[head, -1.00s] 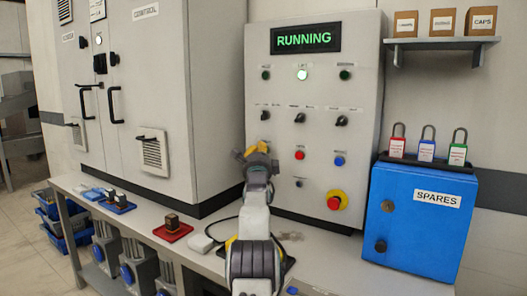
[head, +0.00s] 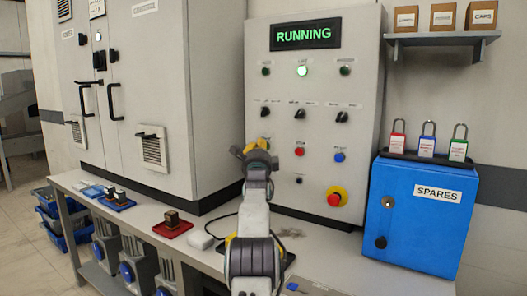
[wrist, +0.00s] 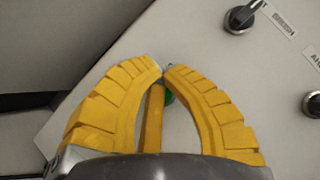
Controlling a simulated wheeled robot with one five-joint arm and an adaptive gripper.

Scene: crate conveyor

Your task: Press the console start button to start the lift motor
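The grey console (head: 322,110) stands on the bench, and its display (head: 306,36) reads RUNNING in green. The middle lamp (head: 302,71) below it glows bright green. A green button (wrist: 169,98) shows between my yellow fingers in the wrist view, mostly hidden by them. My gripper (head: 258,147) is in front of the console's lower left. In the wrist view my gripper (wrist: 163,70) has its fingertips together with nothing between them. I cannot tell whether they touch the panel.
A red button (head: 299,152), a blue button (head: 339,157) and a red emergency stop (head: 335,198) are right of my gripper. A blue SPARES box (head: 418,225) stands at right, and a grey cabinet (head: 215,110) at left. A red tray (head: 172,231) lies on the bench.

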